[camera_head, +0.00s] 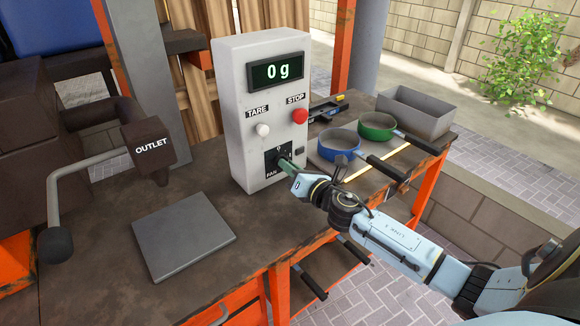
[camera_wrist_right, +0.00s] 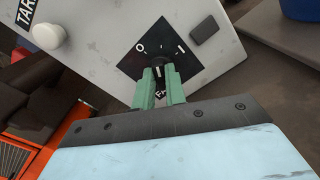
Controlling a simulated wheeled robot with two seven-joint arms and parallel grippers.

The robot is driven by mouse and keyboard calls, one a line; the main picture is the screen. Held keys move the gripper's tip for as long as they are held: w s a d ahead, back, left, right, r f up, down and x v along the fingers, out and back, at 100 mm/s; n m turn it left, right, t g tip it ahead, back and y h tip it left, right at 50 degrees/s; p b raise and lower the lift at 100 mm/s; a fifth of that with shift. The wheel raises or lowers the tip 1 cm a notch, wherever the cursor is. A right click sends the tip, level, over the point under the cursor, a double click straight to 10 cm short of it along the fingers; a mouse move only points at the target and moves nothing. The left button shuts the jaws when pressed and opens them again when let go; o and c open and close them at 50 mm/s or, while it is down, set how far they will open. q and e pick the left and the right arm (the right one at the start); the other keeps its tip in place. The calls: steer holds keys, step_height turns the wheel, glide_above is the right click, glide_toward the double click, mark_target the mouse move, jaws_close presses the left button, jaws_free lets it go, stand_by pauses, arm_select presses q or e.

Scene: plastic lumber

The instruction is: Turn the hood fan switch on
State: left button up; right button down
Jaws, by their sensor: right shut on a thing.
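The fan switch is a dark knob on a black square plate (camera_head: 271,157) marked FAN, low on the front of the grey control box (camera_head: 228,110). In the right wrist view the plate (camera_wrist_right: 140,42) shows an O mark and an I mark, with the knob (camera_wrist_right: 158,72) between my fingertips. My right gripper (camera_head: 287,164) reaches in from the right and its green fingers (camera_wrist_right: 160,84) are shut on the knob. The fingers partly cover the knob, so I cannot tell exactly which mark it points to. My left gripper is not in view.
A white TARE button (camera_head: 263,130) and red STOP button (camera_head: 299,116) sit above the switch, under a display (camera_head: 277,72) reading 0 g. Blue (camera_head: 339,144) and green (camera_head: 377,125) pans and a grey bin (camera_head: 416,110) stand right. A metal plate (camera_head: 183,235) lies front left.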

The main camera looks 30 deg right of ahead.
steer(key=m, duration=0.3)
steer(key=m+p, duration=0.1)
steer(key=m, duration=0.1)
steer(key=shift+m, duration=0.3)
steer(key=m+p, duration=0.1)
steer(key=m, duration=0.2)
steer(key=shift+d+f, duration=0.1)
steer(key=shift+m+p, duration=0.55)
steer(key=shift+m, duration=0.75)
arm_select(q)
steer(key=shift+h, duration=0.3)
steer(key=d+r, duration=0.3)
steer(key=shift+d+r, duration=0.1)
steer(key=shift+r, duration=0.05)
arm_select(e)
steer(key=shift+m, duration=0.3)
steer(key=shift+f, duration=0.1)
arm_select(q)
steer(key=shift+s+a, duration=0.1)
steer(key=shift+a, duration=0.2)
arm_select(e)
steer(key=c, duration=1.4)
jaws_free()
steer(key=shift+c, duration=0.2)
